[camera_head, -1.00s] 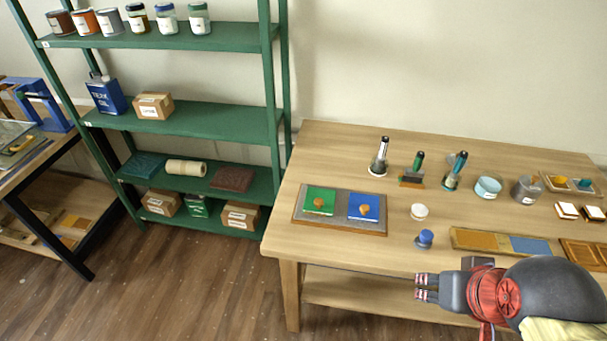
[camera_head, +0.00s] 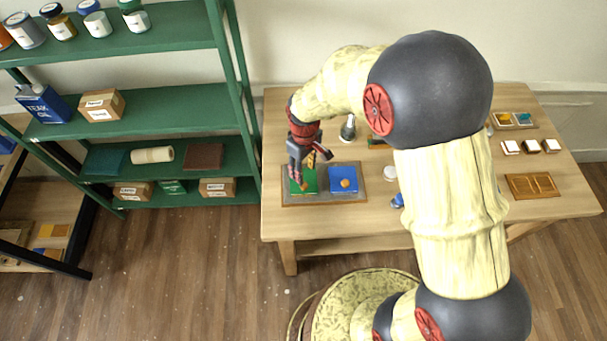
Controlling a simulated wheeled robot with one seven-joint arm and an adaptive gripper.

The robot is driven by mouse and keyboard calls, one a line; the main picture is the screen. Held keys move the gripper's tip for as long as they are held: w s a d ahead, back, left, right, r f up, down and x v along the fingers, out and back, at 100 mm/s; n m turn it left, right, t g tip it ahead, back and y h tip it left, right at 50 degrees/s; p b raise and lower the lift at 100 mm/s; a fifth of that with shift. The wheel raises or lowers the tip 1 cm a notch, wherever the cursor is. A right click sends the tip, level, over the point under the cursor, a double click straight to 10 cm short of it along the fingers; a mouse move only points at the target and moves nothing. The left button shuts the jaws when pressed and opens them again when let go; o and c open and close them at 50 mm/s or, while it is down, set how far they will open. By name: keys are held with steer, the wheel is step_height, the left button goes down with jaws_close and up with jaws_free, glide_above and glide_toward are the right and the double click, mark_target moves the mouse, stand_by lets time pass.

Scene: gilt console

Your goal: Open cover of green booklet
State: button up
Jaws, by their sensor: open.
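The green booklet (camera_head: 308,184) lies flat on the left side of a grey tray (camera_head: 285,197) on the wooden table. The blue booklet (camera_head: 343,188), with a round tan knob on top, lies beside it on the right. My gripper (camera_head: 300,182) points down over the green booklet and hides most of its left part and its knob. The gripper is open. I cannot tell whether its fingers touch the booklet or its knob.
My arm crosses the middle of the table and hides much of it. A white round thing (camera_head: 390,173) and a blue stopper (camera_head: 397,200) stand right of the tray. A green shelf (camera_head: 170,112) with cartons and jars stands close on the left.

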mark_target(304, 185)
step_height(304, 185, down, 8)
steer(key=shift+f+b, duration=0.1)
steer(key=shift+b, duration=0.2)
steer(key=shift+c, duration=1.3)
steer(key=c, duration=0.7)
jaws_close()
